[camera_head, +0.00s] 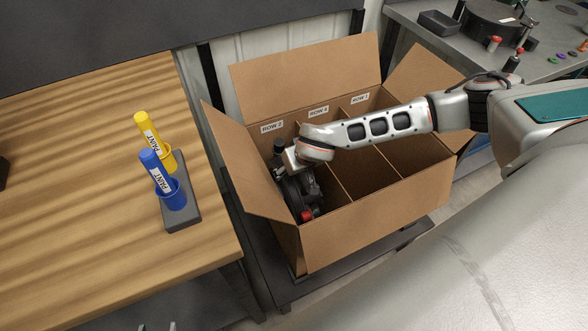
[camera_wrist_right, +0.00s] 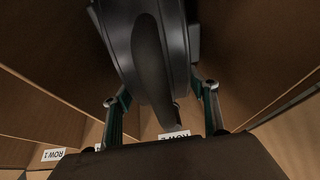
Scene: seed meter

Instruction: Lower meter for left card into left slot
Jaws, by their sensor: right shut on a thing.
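The seed meter (camera_head: 302,193) is a dark round unit with a red part at its lower side. It is down inside the left compartment of the open cardboard box (camera_head: 370,215), between the box's left wall and a divider. My right gripper (camera_head: 291,163) reaches in from above and is shut on the meter; the arm partly covers it. In the right wrist view the meter (camera_wrist_right: 175,35) fills the top middle, with the fingers (camera_wrist_right: 162,108) on either side. Whether it touches the box floor is hidden. My left gripper (camera_head: 157,327) shows only two separated fingertips at the bottom edge, empty.
Row labels (camera_head: 318,110) mark the box's back wall; the middle and right compartments look empty. The box flaps stand open. Left, a wooden table (camera_head: 90,210) carries a yellow (camera_head: 147,133) and a blue paint marker (camera_head: 158,172) in a holder. A grey bench (camera_head: 430,45) stands at back right.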

